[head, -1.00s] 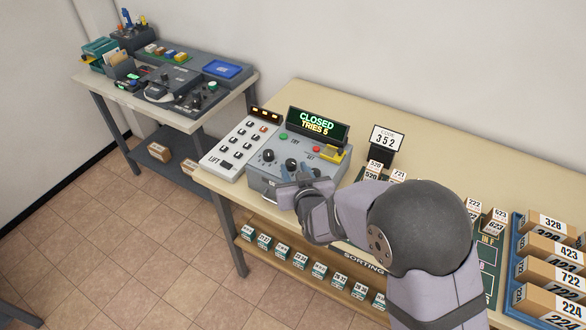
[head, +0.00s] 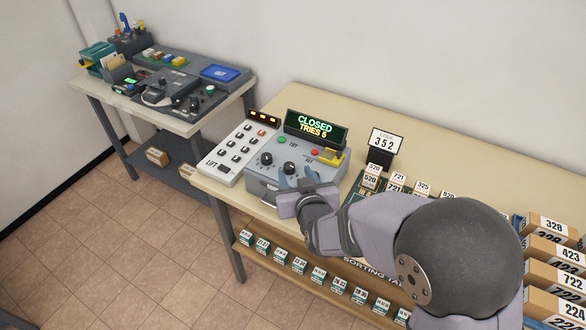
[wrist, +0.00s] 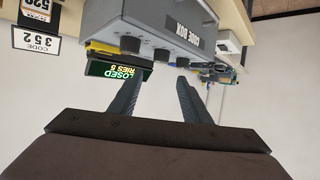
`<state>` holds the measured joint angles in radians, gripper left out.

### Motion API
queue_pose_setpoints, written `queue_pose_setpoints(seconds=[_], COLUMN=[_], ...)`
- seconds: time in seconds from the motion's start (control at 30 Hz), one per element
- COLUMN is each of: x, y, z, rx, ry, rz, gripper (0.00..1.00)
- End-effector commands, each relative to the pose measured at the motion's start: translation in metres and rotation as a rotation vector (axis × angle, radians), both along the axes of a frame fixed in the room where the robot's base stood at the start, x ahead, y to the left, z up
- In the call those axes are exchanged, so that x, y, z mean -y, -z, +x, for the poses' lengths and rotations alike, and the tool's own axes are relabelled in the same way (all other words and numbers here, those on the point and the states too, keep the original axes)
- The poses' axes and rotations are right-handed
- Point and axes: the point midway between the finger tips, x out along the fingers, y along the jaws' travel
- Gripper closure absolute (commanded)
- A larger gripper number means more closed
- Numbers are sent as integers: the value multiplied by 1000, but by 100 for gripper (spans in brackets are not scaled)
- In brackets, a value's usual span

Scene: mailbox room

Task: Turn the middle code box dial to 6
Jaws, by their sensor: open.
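The grey code box (head: 268,190) stands on the beige table with black dials along it. Its display (head: 316,128) reads CLOSED, TRIES 5. In the head view the left dial (head: 266,159) and middle dial (head: 290,165) show; my gripper covers the right part of the front. My gripper (head: 297,180) is open and empty at the front of the box. In the wrist view, which is upside down, the middle dial (wrist: 161,57) lies in line with the gap between my fingertips (wrist: 160,78), with nothing held. I cannot read the dial's setting.
A keypad panel (head: 238,150) is left of the box. A code sign (head: 384,141) reading 352 stands to its right, by numbered cards (head: 398,180). A yellow-handled part (head: 331,156) sits at the box's right. Small boxes (head: 300,266) line the shelf below.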

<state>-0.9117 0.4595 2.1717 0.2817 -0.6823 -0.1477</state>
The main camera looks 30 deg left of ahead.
Motion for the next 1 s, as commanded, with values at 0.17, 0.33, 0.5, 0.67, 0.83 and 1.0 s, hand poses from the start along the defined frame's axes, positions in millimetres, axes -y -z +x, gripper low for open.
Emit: queue_pose_setpoints(seconds=[0.17, 0.33, 0.5, 0.67, 0.83, 1.0], x=[0, 0, -3, -21, -39, -59], y=[-33, -65, -91, -86, -84, -82], z=[0, 0, 1, 9, 17, 26], rx=[4, 3, -4, -42, -84, -135], ry=[1, 1, -5, -43, -91, -153], rz=[6, 7, -1, -32, -73, -130], gripper=[56, 56, 56, 56, 56, 56])
